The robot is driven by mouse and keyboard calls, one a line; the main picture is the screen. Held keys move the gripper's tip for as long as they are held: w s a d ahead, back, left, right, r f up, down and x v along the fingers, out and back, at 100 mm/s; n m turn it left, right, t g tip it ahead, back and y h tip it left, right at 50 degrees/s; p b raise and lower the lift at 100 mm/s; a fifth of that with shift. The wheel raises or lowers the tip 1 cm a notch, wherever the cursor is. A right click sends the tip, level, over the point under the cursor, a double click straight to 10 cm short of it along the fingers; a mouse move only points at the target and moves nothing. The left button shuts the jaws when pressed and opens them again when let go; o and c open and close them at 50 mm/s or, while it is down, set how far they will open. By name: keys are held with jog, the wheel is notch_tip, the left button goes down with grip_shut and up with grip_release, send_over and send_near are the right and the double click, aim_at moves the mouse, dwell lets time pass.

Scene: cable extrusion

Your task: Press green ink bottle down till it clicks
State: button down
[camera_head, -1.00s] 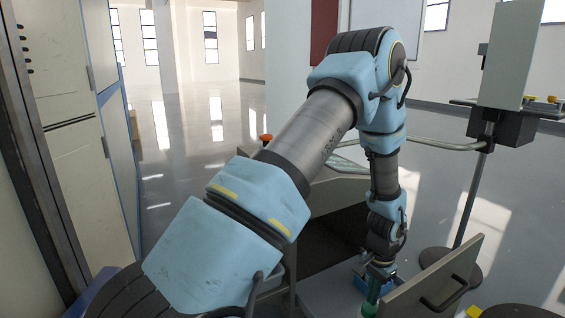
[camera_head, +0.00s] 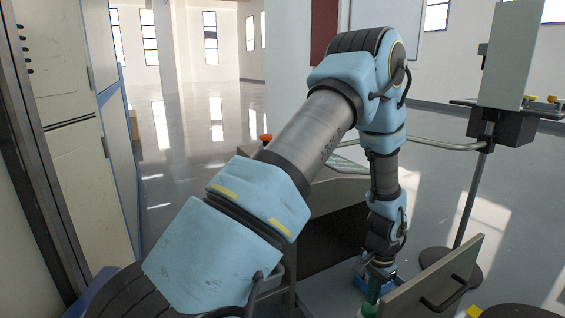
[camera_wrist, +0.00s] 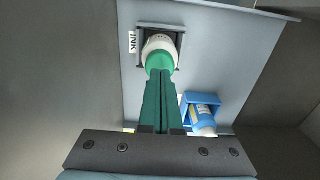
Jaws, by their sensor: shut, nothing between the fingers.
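The green ink bottle (camera_wrist: 160,54) has a white body and a green end. It sits in a dark square socket (camera_wrist: 176,33) beside an "INK" label (camera_wrist: 132,43) in the wrist view. My gripper (camera_wrist: 161,78) has dark green fingers, shut together and empty. Its tips are at the bottle's green end and overlap it in the picture; whether they touch cannot be told for sure. In the head view, my gripper (camera_head: 373,292) points down beside an open panel, and the bottle cannot be made out there.
A blue holder (camera_wrist: 203,100) with a white-and-blue bottle (camera_wrist: 202,121) is right of my fingers. Grey walls flank the compartment in the wrist view. An open panel with a handle (camera_head: 430,282) stands close right of my gripper in the head view.

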jog(key=shift+f+b, duration=0.65)
jog(key=shift+f, duration=0.55)
dwell(0.4)
dwell(0.3)
notch_tip(320, 180, up, 8)
jog(key=p, duration=0.6)
jog(key=shift+p, duration=0.3)
dwell(0.4)
